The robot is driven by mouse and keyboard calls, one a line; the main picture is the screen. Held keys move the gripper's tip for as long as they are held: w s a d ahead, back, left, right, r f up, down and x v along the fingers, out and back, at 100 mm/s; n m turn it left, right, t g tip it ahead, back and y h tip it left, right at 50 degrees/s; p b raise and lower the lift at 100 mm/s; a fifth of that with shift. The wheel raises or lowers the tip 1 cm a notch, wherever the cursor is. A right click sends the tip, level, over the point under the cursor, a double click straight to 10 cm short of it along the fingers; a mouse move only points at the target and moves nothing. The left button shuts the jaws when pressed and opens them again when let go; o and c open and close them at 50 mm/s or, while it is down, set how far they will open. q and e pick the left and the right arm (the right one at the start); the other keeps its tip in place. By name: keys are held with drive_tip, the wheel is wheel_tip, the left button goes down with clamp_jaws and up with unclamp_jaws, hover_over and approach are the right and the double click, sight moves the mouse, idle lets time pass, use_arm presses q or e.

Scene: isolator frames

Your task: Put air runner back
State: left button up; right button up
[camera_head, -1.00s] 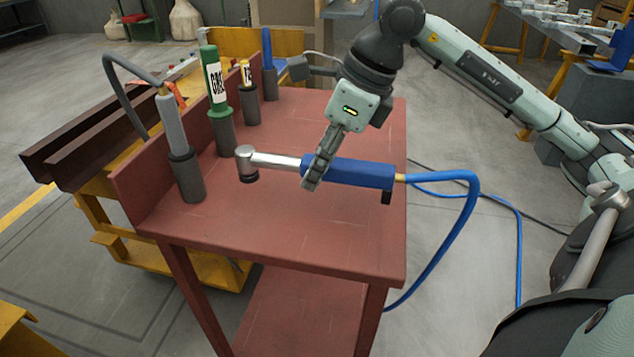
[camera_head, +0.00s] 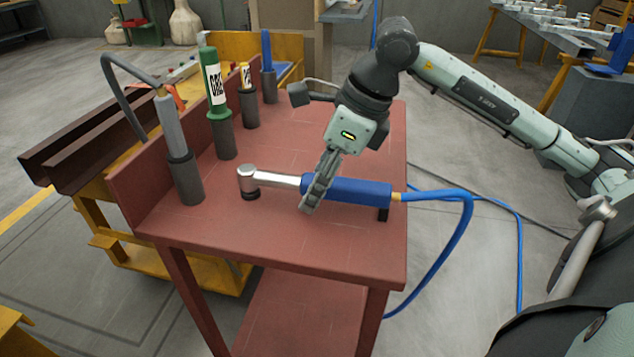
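The air runner (camera_head: 350,191) has a blue body and a silver neck ending in a round head (camera_head: 247,180). It lies level at the red table's (camera_head: 270,232) right part, its head towards the left. A blue hose (camera_head: 462,222) runs from its back end over the right edge. My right gripper (camera_head: 312,200) points down at the front end of the blue body, its fingers around or against it. The far finger is hidden, but the fingers look closed on the tool. The tool seems to be at or just above the tabletop. My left gripper is not in view.
The tabletop's front is clear.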

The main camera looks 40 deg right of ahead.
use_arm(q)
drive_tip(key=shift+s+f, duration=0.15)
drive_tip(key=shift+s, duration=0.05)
use_arm(e)
drive_tip(key=shift+r, duration=0.15)
drive_tip(key=shift+v, duration=1)
drive_tip(key=v, duration=0.9)
drive_tip(key=shift+d+r, duration=0.1)
drive_tip(key=shift+r, duration=0.05)
drive_tip(key=shift+s+r, duration=0.15)
drive_tip(key=shift+r, duration=0.1)
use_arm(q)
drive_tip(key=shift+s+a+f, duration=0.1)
